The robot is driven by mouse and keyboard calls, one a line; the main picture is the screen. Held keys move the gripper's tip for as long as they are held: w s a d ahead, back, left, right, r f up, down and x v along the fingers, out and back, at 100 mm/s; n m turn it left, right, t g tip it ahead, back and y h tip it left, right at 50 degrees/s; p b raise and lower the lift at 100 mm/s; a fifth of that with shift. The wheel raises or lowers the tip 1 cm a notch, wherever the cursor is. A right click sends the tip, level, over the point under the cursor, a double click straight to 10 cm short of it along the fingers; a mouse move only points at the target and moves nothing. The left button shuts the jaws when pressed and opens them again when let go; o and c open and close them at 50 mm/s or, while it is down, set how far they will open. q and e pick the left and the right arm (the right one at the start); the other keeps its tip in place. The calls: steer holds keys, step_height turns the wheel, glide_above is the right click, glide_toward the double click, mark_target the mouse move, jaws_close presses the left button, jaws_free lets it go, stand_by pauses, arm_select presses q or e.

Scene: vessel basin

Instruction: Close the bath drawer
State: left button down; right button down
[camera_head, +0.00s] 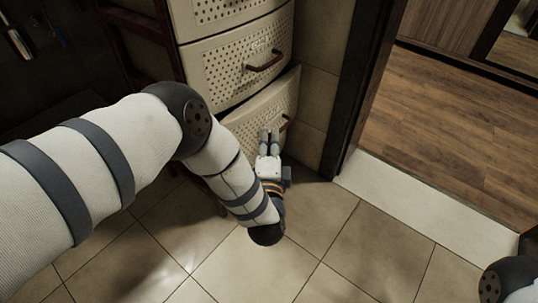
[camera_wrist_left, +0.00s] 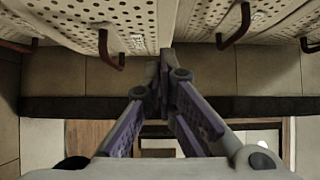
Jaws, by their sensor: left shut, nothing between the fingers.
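The bath drawer (camera_head: 283,98) is the lowest drawer seen in the head view. It is pale and perforated, has a dark reddish handle, and stands out at an angle from the cabinet, partly open. My left gripper (camera_head: 269,132) is in front of this drawer, just left of its handle. Its fingers are together and empty; I cannot tell whether they touch the front. In the left wrist view the shut fingertips (camera_wrist_left: 164,62) are close to the perforated drawer fronts, between two handles. My left forearm hides the drawer's lower left part. My right gripper is out of view.
A closed perforated drawer (camera_head: 238,62) with a handle is above. A dark door frame (camera_head: 362,75) and pale threshold (camera_head: 415,215) stand to the right, with wooden floor beyond. The tiled floor (camera_head: 330,255) in front is clear.

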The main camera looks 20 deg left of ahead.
mark_target(244, 121)
arm_select(q)
steer(key=shift+w+a+b, duration=0.45)
steer(key=shift+w+a, duration=1.45)
steer(key=shift+a, duration=0.15)
steer(key=shift+w+a, duration=0.25)
steer(key=shift+a, duration=0.5)
steer(key=shift+w+a, duration=0.3)
steer(key=shift+a, duration=0.45)
steer(key=shift+w+a, duration=0.25)
steer(key=shift+a, duration=0.5)
